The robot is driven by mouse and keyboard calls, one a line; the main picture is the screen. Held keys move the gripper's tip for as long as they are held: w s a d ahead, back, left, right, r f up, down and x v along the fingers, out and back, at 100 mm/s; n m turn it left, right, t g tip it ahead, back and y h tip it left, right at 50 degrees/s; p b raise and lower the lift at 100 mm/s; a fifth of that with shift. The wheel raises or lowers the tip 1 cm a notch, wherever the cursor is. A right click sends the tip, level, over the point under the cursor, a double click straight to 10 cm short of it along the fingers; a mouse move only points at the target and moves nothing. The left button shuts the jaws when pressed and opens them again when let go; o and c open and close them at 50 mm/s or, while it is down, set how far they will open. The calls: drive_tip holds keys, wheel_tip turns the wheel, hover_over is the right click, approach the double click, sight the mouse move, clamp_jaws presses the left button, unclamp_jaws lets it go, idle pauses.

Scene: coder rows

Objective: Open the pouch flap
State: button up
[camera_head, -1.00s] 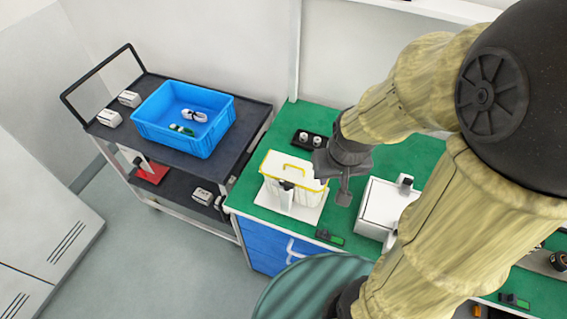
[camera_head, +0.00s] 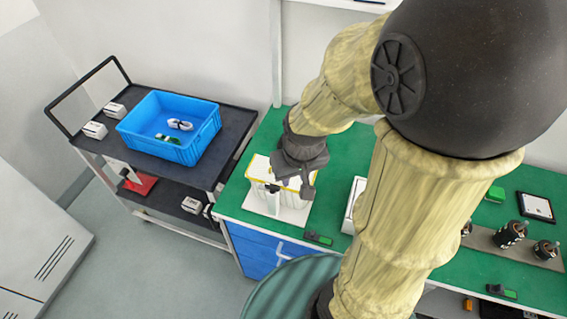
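A white box-like case with yellow edging (camera_head: 261,168) stands on a white base (camera_head: 262,204) near the left end of the green bench; it may be the pouch. A small dark piece (camera_head: 272,188) sits at the top of its front, above a pale upright strip. My gripper (camera_head: 293,182) is over the case's right part and hides much of its top. Its two dark fingers are spread apart with nothing seen between them. I cannot tell whether they touch the case, or where its flap is.
A green-and-black device (camera_head: 318,238) lies at the bench's front edge. A white box (camera_head: 354,205) stands right of the case, partly behind my arm. A blue crate (camera_head: 170,127) sits on the dark cart at left. Black parts (camera_head: 511,233) stand at right.

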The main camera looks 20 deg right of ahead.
drive_tip(key=w+d+r+n+g+b, duration=0.1)
drive_tip(key=w+d+r+n+g, duration=0.1)
drive_tip(key=w+n, duration=0.3)
drive_tip(key=w+d+r+n+g+y+b, duration=0.1)
drive_tip(key=w+n, duration=0.4)
drive_tip(key=w, duration=0.6)
drive_tip(key=shift+w+d+r+g, duration=0.25)
drive_tip(key=shift+d+r+g, duration=0.1)
drive_tip(key=shift+r+g, duration=0.3)
drive_tip(key=s+f+p, duration=0.1)
drive_tip(key=f, duration=0.4)
drive_tip(key=a+f+p, duration=0.1)
drive_tip(key=f, duration=0.5)
drive_tip(key=s+a+f+p, duration=0.1)
drive_tip(key=f, duration=0.5)
drive_tip(key=shift+s, duration=0.35)
clamp_jaws()
